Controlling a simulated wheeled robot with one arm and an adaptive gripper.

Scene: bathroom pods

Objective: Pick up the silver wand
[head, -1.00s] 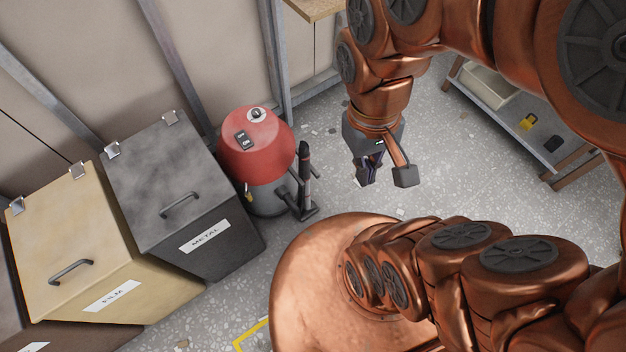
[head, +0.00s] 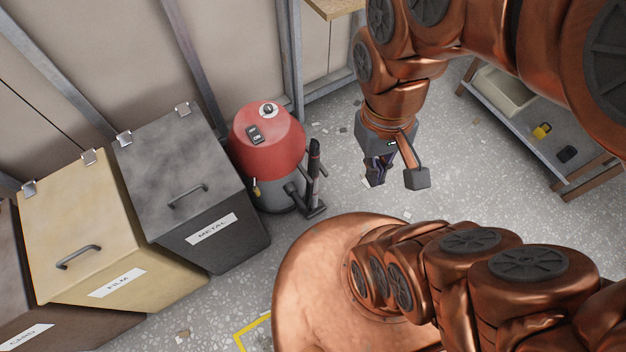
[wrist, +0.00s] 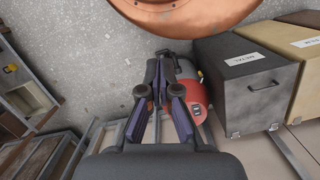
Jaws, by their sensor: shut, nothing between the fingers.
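A slim upright wand (head: 314,172), mostly dark with a greyish tube, stands against the right side of a red and grey vacuum cleaner (head: 268,140) in the head view. Its foot rests on the floor. No other wand shows. My gripper (head: 375,180) hangs above the floor to the right of the wand, clearly apart from it. In the wrist view my gripper (wrist: 158,62) has its fingers together and empty. The vacuum cleaner (wrist: 188,97) shows behind and right of the fingers; they hide part of it, and the wand is not clearly seen there.
A dark METAL bin (head: 185,185) and a tan FILM bin (head: 90,230) stand left of the vacuum cleaner. A low shelf (head: 530,125) with a pale tray and a yellow item is at the right.

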